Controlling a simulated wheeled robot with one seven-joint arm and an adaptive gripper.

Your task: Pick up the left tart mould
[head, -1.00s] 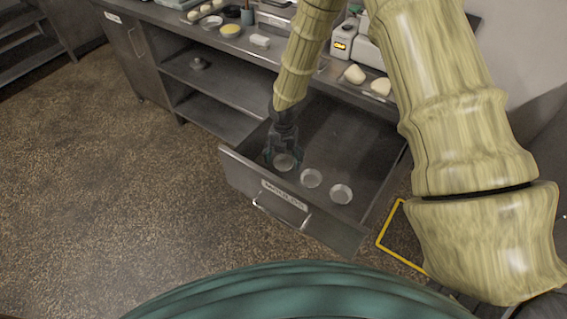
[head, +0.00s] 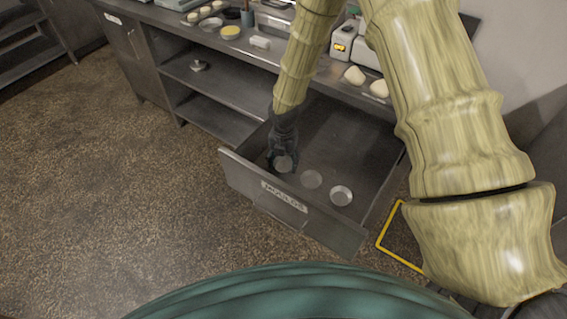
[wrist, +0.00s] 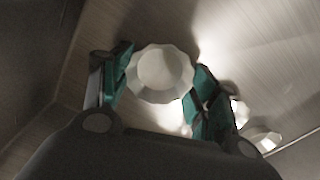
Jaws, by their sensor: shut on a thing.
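The left tart mould (head: 284,164) is a small, round, pale metal cup with a fluted rim. It is at the left of a row of three in the open drawer. My gripper (head: 282,156) reaches down into the drawer and is shut on this mould. In the wrist view the mould (wrist: 161,72) sits between the two green-padded fingers of my gripper (wrist: 160,84). I cannot tell whether the mould still touches the drawer floor. The middle mould (head: 312,179) and the right mould (head: 341,195) lie to its right.
The open drawer (head: 235,174) has a front panel with a white label (head: 284,196). Its walls surround the moulds closely at the front. The counter above holds dough pieces (head: 355,75) and a scale (head: 342,42). The floor (head: 110,200) at left is clear.

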